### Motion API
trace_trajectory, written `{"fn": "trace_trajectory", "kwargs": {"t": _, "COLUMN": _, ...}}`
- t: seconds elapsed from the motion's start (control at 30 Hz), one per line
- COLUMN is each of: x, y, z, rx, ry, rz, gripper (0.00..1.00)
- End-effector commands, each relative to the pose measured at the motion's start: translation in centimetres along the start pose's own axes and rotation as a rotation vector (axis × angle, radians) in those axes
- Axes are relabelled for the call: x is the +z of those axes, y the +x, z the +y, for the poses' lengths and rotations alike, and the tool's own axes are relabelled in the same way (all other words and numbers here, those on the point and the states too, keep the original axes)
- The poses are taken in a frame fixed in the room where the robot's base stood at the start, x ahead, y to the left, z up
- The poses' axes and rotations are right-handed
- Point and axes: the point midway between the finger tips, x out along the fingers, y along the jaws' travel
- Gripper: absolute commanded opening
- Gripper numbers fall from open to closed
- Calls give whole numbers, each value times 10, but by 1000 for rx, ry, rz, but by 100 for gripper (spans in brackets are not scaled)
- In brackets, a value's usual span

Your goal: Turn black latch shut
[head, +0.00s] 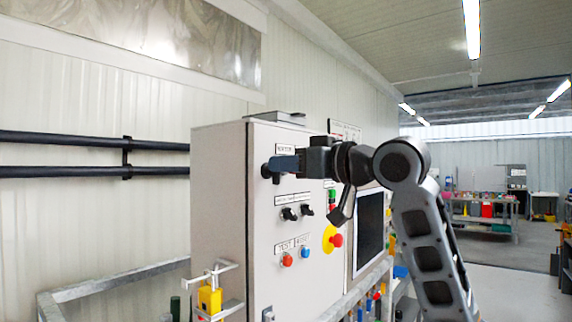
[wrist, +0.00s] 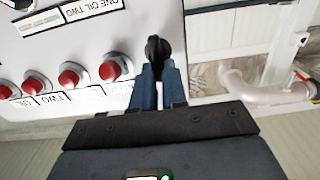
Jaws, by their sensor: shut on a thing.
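The black latch (head: 266,171) sits near the upper left edge of the front of a light grey control cabinet (head: 218,215). In the wrist view the latch (wrist: 154,47) shows as a dark rounded knob standing out between my fingertips. My gripper (head: 284,164) reaches in from the right, and its blue fingers are closed on the latch. In the wrist view the gripper (wrist: 156,80) has one finger on each side of the latch. The fingers hide the latch's lower part, so its exact turn is hard to tell.
Below the latch are two black switches (head: 289,213), a red button (head: 287,260), a blue button (head: 305,252) and a yellow-ringed emergency stop (head: 333,239). A dark screen (head: 368,230) stands to the right. In the wrist view a row of red buttons (wrist: 73,74) lies left of my fingers.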

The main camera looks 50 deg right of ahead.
Motion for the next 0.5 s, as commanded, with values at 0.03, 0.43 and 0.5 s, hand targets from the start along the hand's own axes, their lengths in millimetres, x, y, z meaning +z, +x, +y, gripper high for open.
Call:
{"fn": "trace_trajectory", "kwargs": {"t": 0.03, "x": 0, "y": 0, "z": 0, "rx": 0, "ry": 0, "rz": 0, "gripper": 0}}
{"fn": "trace_trajectory", "kwargs": {"t": 0.43, "x": 2, "y": 0, "z": -1, "rx": 0, "ry": -73, "rz": 2, "gripper": 0}}
{"fn": "trace_trajectory", "kwargs": {"t": 0.5, "x": 2, "y": 0, "z": -2, "rx": 0, "ry": -112, "rz": 2, "gripper": 0}}
